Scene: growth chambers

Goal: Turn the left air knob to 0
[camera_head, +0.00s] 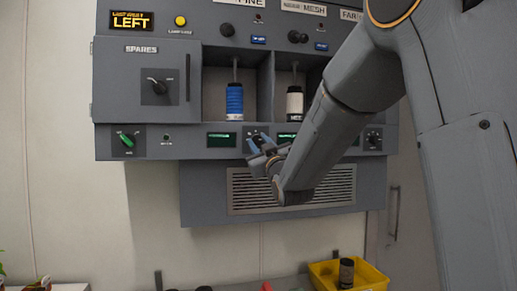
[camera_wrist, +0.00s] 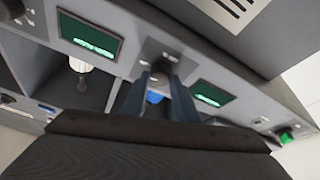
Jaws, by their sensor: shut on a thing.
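The grey panel (camera_head: 170,50) carries a "LEFT" sign at its upper left. My gripper (camera_head: 262,143) is at the lower control strip, between two green displays (camera_head: 222,140). In the wrist view its two fingers (camera_wrist: 158,75) are closed in on a small dark knob (camera_wrist: 166,60) between the displays. The fingers hide most of the knob, so its pointer and scale cannot be read. A blue patch shows between the fingers; I cannot tell what it belongs to. A green knob (camera_head: 127,140) sits at the strip's left end and also shows in the wrist view (camera_wrist: 286,137).
Above the strip are bays with a blue canister (camera_head: 234,101) and a white one (camera_head: 295,104). A "SPARES" door (camera_head: 145,85) with a dark handle is on the left. A vent grille (camera_head: 250,190) lies below. A yellow bin (camera_head: 372,279) stands at the bottom right.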

